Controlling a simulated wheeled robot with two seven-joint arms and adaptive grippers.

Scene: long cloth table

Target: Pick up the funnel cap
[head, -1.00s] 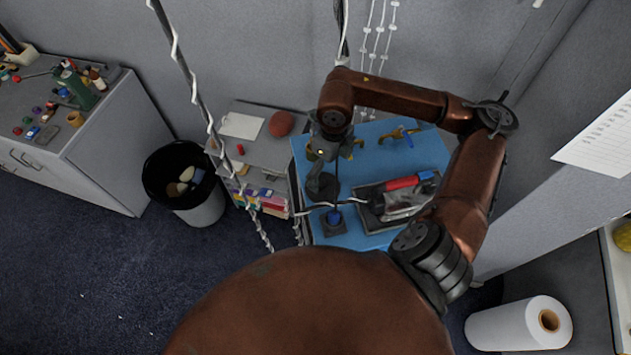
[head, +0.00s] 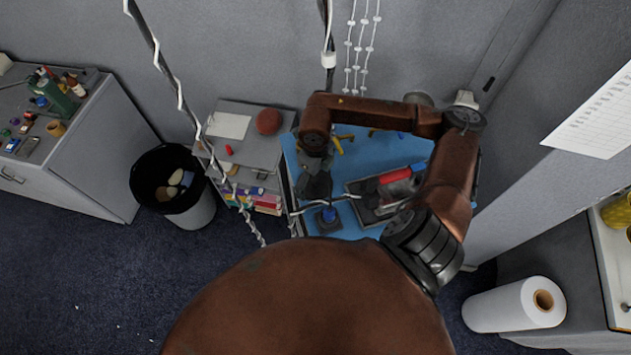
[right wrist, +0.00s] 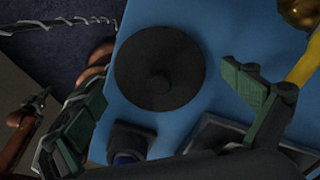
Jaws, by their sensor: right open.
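The funnel cap shows in the right wrist view as a dark round disc with a small raised knob (right wrist: 160,72). It lies on the blue table top (right wrist: 205,28). My right gripper (right wrist: 168,95) is open, its green-padded fingers on either side of the disc in the picture. No contact with the disc shows. In the head view my right gripper (head: 315,185) points down over the left part of the blue surface and largely hides the cap. My left gripper is not in view.
A small dark block with a blue top (head: 328,216) stands just in front of the gripper. A dark tray with a red-handled tool (head: 395,175) lies to the right. Yellow items (head: 342,140) are behind. A grey shelf unit (head: 258,155) adjoins the left side.

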